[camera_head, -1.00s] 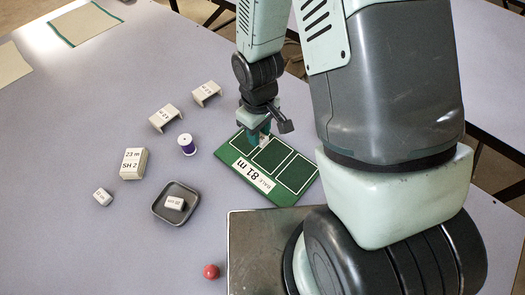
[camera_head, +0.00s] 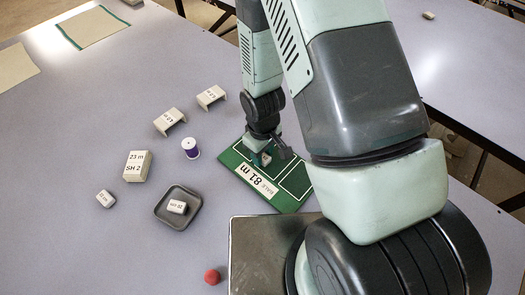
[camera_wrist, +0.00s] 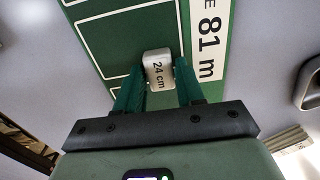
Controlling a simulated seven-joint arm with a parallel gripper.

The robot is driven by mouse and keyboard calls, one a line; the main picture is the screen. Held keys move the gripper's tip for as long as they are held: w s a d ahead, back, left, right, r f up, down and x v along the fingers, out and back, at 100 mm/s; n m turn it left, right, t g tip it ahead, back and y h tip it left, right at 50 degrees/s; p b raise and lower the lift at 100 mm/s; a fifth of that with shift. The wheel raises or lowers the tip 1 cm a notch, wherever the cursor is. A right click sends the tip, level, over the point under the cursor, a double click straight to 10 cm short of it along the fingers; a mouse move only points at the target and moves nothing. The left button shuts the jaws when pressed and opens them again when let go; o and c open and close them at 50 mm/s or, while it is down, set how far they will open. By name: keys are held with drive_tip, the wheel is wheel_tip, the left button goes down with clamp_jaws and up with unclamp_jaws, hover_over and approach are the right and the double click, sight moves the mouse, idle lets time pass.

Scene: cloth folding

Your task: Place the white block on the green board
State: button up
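The white block (camera_wrist: 158,72), labelled "24 cm", is between the green fingertips of my gripper (camera_wrist: 160,78) in the wrist view; the fingers appear to touch its two sides. The green board (camera_head: 240,156) with white-outlined panels and an "81 m" label lies on the table, and it fills much of the upper wrist view (camera_wrist: 112,38). In the head view my gripper (camera_head: 265,160) points down over the board's left panel, and the block (camera_head: 266,158) shows small between the fingers. Whether its underside touches the board cannot be told.
A dark tray (camera_head: 160,212) holds a small white block (camera_head: 177,207). Another small block (camera_head: 105,198), a larger labelled box (camera_head: 137,166), a purple-and-white spool (camera_head: 190,148) and two bracket-shaped pieces (camera_head: 169,121) (camera_head: 211,97) lie to the left. A red ball (camera_head: 212,276) is at the front.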

drive_tip(key=shift+o, duration=1.4)
drive_tip(key=shift+r, duration=0.1)
wheel_tip(320, 180, up, 12)
wheel_tip(320, 180, up, 16)
drive_tip(key=m+t, duration=0.3)
drive_tip(key=m, duration=0.1)
hover_over(263, 156)
drive_tip(key=d, duration=0.5)
drive_tip(key=s+d+r+m+t, duration=0.1)
drive_tip(key=s+d+r+m, duration=0.1)
drive_tip(key=s+r, duration=0.4)
drive_tip(key=s+d+r+m+t, duration=0.1)
drive_tip(key=s+d+r+m, duration=0.1)
drive_tip(key=s+r, duration=0.4)
wheel_tip(263, 156, up, 2)
drive_tip(key=shift+s+r+m+t, duration=0.15)
drive_tip(key=shift+s+m+t, duration=0.15)
drive_tip(key=shift+s, duration=0.1)
drive_tip(key=shift+d, duration=0.1)
